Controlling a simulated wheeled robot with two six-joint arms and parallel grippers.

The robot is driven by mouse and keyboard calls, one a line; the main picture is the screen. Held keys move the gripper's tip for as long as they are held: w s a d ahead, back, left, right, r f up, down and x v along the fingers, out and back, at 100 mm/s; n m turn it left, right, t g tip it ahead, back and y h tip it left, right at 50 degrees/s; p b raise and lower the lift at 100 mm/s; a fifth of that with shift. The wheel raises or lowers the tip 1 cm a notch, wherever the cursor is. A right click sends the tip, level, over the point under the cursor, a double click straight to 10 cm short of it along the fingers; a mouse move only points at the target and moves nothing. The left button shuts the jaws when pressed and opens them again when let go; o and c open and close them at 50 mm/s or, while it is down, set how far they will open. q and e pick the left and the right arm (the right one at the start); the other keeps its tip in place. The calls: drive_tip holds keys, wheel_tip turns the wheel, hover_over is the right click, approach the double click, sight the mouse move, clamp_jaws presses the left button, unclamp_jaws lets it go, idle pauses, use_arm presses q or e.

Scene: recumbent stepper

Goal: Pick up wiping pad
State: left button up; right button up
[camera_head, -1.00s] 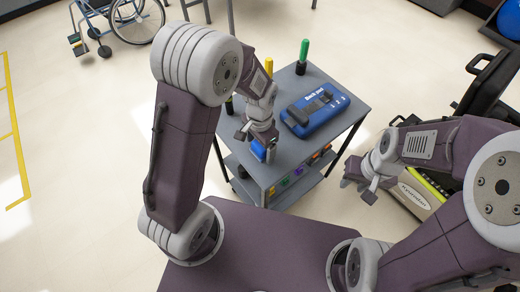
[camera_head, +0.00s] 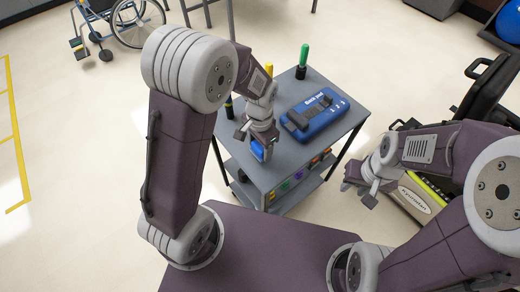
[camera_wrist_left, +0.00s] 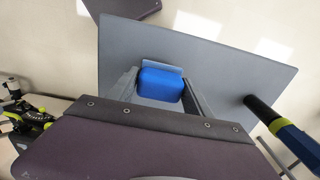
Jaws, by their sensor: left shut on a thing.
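The wiping pad is a blue block with a light grey-blue plate along one side, seen in the left wrist view (camera_wrist_left: 160,83). A small part of it shows near the front edge of the cart in the head view (camera_head: 257,150). My left gripper (camera_head: 257,140) is shut on the pad, with one finger on each side of it in the left wrist view (camera_wrist_left: 162,98). Whether the pad touches the cart top is hard to tell. My right gripper (camera_head: 360,188) is empty and open, right of the cart.
The grey cart (camera_head: 290,158) holds a blue case (camera_head: 315,114), a green-topped bottle (camera_head: 303,60) and a yellow-topped bottle (camera_head: 269,69). Colored items sit on its lower level. The stepper machine (camera_head: 425,195) stands at the right. A wheelchair (camera_head: 118,20) is at the back left.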

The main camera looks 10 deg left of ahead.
use_arm(q)
drive_tip(key=w+d+r+p, duration=0.1)
drive_tip(key=w+d+r, duration=0.3)
drive_tip(key=d+r, duration=0.4)
drive_tip(key=d, duration=0.3)
drive_tip(key=shift+r, duration=0.15)
drive_tip(key=shift+w, duration=0.1)
